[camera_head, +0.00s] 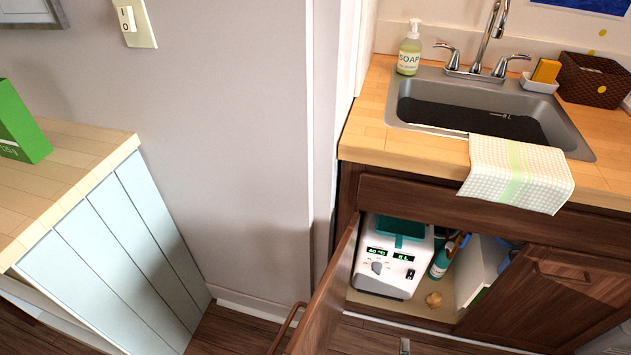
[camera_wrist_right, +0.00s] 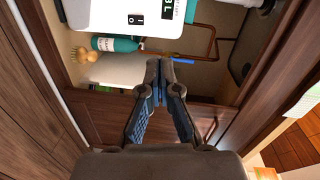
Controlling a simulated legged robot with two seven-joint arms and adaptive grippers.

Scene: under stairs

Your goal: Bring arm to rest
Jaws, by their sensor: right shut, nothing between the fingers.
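My right gripper (camera_wrist_right: 161,80) shows in the right wrist view with its two dark fingers together at the tips and nothing between them. It points toward the open cabinet under the sink. In the head view only a small grey part at the bottom edge may belong to it; the rest of the right arm is hardly seen. A white device (camera_head: 393,258) with green displays stands inside the cabinet, and it also shows beyond the fingers in the wrist view (camera_wrist_right: 105,17). My left gripper is not in view.
The left cabinet door (camera_head: 325,290) stands open toward me; the right door (camera_head: 560,295) looks shut. A teal bottle (camera_head: 440,262) and a round wooden brush (camera_head: 434,299) are beside the device. A sink (camera_head: 575,140) with a draped towel (camera_head: 520,175) is above. A counter (camera_head: 85,150) stands left.

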